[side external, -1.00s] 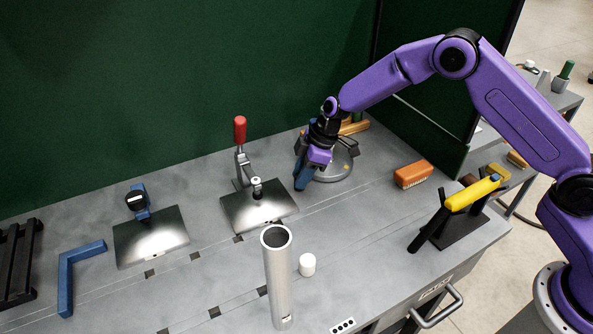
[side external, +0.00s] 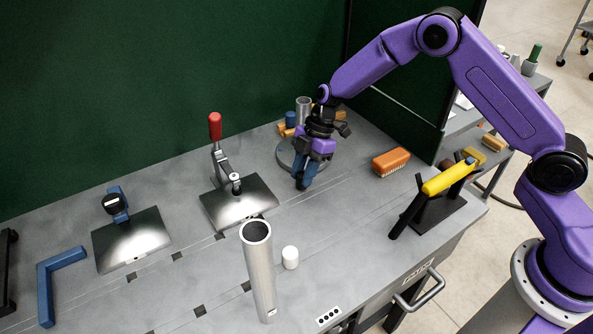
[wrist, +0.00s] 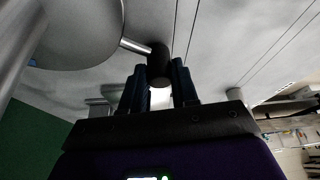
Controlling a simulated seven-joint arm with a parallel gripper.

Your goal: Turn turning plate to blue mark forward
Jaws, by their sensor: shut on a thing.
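The turning plate (side external: 284,158) is a grey disc at the back of the bench, partly hidden by my gripper. It also shows in the wrist view (wrist: 80,35), with a metal rod running out from its edge to a dark knob (wrist: 158,65). My gripper (side external: 303,184) points down at the front right of the plate, its blue fingers low near the bench. In the wrist view, the fingers are shut on the dark knob, one on each side. I cannot make out the blue mark clearly.
A red-handled clamp (side external: 216,150) stands left of the plate. An orange brush (side external: 391,161) lies to the right, near a yellow piece on a black stand (side external: 448,178). A tall grey tube (side external: 259,275) and white cylinder (side external: 290,257) stand in front. A silver cylinder (side external: 303,105) stands behind.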

